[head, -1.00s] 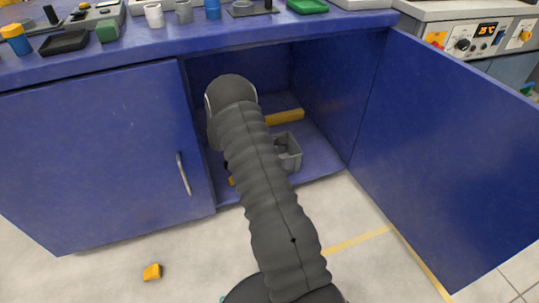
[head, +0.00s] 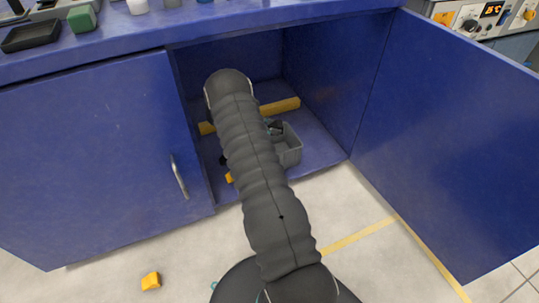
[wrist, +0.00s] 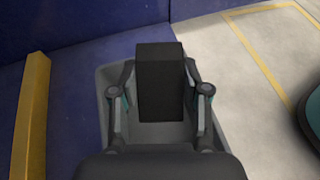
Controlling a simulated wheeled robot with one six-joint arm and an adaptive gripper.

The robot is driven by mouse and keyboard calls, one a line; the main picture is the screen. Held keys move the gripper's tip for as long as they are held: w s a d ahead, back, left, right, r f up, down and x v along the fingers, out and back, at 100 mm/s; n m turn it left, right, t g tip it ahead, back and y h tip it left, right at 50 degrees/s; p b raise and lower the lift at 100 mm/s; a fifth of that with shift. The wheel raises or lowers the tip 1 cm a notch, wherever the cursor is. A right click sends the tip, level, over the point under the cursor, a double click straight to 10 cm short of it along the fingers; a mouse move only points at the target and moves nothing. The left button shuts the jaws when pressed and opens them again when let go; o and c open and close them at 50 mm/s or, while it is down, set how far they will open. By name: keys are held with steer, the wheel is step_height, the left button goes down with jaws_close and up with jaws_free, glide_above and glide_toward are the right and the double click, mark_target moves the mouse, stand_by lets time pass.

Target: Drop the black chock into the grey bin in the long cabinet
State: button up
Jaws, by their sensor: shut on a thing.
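The black chock (wrist: 160,80) is held upright between the two fingers of my gripper (wrist: 161,95) in the wrist view. The grey bin (wrist: 204,125) shows around and below the chock and fingers, so they are over its opening. In the head view the bin (head: 291,155) stands on the floor of the open cabinet compartment (head: 325,150). Part of my gripper (head: 273,127) shows at the bin's back left edge, with its teal detail. My arm hides the rest of the gripper and the bin's left side. The chock's height above the bin's bottom cannot be told.
A yellow bar (head: 282,107) lies across the cabinet floor behind the bin. A small yellow piece (head: 229,177) lies left of my arm. The right door (head: 440,150) stands open; the left door (head: 90,165) is shut.

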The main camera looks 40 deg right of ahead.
steer(key=shift+f, duration=0.75)
steer(key=o, duration=1.3)
steer(key=shift+c, duration=0.2)
step_height(320, 180, up, 10)
